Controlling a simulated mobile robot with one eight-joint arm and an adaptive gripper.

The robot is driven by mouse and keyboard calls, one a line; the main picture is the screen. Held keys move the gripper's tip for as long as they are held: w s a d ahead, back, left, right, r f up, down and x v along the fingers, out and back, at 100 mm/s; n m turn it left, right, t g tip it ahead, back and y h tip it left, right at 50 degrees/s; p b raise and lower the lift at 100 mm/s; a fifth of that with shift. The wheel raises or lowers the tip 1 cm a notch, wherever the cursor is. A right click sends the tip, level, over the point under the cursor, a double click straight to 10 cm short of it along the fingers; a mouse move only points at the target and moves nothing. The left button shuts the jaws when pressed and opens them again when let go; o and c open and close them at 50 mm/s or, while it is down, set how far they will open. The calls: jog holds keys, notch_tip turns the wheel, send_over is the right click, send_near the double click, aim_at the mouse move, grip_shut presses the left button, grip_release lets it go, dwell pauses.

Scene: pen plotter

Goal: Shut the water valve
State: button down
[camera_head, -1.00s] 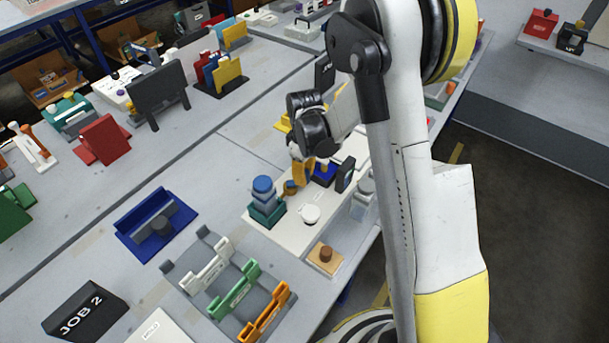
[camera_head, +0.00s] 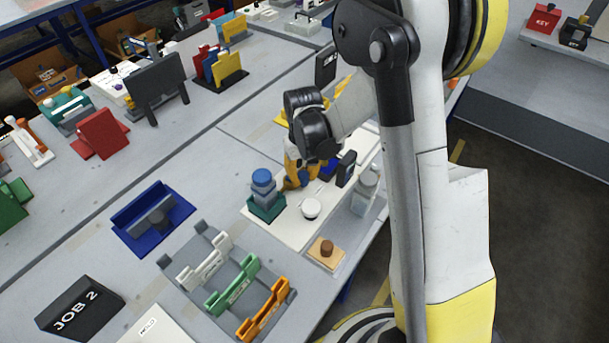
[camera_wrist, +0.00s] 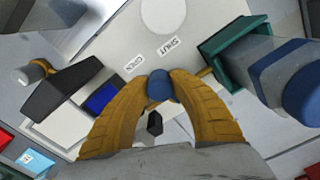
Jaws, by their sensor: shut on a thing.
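The water valve's blue handle (camera_wrist: 159,85) sits between my fingertips in the wrist view. My gripper (camera_wrist: 160,82) is shut on it, its two yellow-brown fingers touching it from either side. The labels SHUT (camera_wrist: 168,46) and OPEN (camera_wrist: 133,63) are printed on the white board just beyond the handle.
A teal holder (camera_head: 266,207) with a blue-capped grey bottle (camera_head: 263,184) stands close to my gripper. A white round piece (camera_head: 311,208) lies in front. A dark upright panel (camera_head: 346,169) stands on the other side. A blue tray (camera_head: 130,218) is farther left.

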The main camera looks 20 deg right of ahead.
jog(key=m, duration=0.2)
jog(key=a+m, duration=0.1)
jog(key=s+a+m+b, duration=0.1)
jog(key=m, duration=0.1)
jog(key=shift+m, duration=0.3)
jog(key=m, duration=0.1)
jog(key=a+m, duration=0.1)
jog(key=m, duration=0.2)
jog(key=shift+s+a+m+b, duration=0.1)
jog(key=shift+a+m+b, duration=0.2)
jog(key=shift+a, duration=0.05)
jog(key=c, duration=1.1)
grip_release()
jog(key=shift+r, duration=0.1)
notch_tip(320, 180, up, 12)
